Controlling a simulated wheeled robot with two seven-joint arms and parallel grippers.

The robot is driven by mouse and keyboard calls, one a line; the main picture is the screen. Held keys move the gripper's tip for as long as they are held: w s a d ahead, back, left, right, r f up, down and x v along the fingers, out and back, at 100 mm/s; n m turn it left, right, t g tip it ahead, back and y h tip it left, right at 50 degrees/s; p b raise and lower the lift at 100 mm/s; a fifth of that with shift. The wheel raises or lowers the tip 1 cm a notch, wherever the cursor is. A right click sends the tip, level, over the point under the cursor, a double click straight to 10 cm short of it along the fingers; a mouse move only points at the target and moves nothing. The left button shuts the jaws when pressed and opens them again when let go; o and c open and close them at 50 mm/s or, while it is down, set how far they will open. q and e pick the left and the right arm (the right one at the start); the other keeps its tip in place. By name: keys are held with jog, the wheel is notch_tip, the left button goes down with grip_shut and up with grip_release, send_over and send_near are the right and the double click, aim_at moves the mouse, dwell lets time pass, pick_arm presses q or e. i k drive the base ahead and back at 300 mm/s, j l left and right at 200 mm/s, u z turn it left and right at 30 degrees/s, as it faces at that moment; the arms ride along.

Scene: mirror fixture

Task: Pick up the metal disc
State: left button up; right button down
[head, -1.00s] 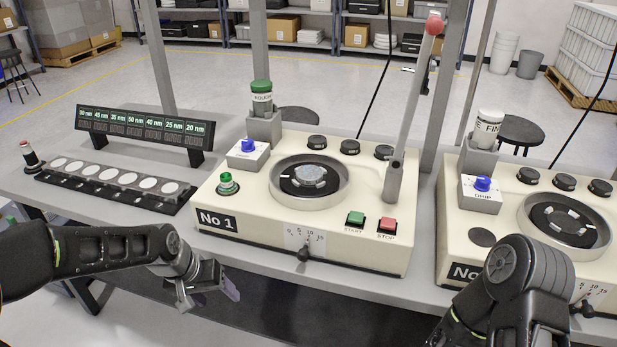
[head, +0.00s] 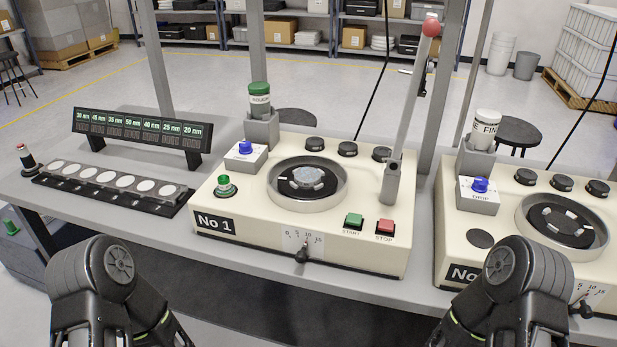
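A silvery metal disc (head: 308,177) lies in the dark round well of the machine marked No 1 (head: 345,246), with pale holding pieces around it. Several white-topped round pieces (head: 116,181) sit in a row on a black rack at the left; whether they are discs of the same kind I cannot tell. My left arm shows at the lower left and my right arm at the lower right, both in front of the bench. Both grippers are below the picture, out of sight. Nothing of mine touches the disc.
A grey lever with a red knob (head: 431,26) rises at the right of machine No 1. A green-capped bottle (head: 260,97) stands behind it. A second machine (head: 480,240) stands to the right, and a label display (head: 140,128) behind the rack. The bench's front strip is clear.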

aim_at(307, 176)
jog(key=z, duration=1.6)
jog(key=k+j+z, duration=0.2)
jog(key=k+j, duration=0.25)
jog(key=j, duration=0.15)
jog(key=k+j, duration=0.25)
jog(key=j, duration=0.15)
jog(key=k+j, duration=0.25)
jog(key=j, duration=0.15)
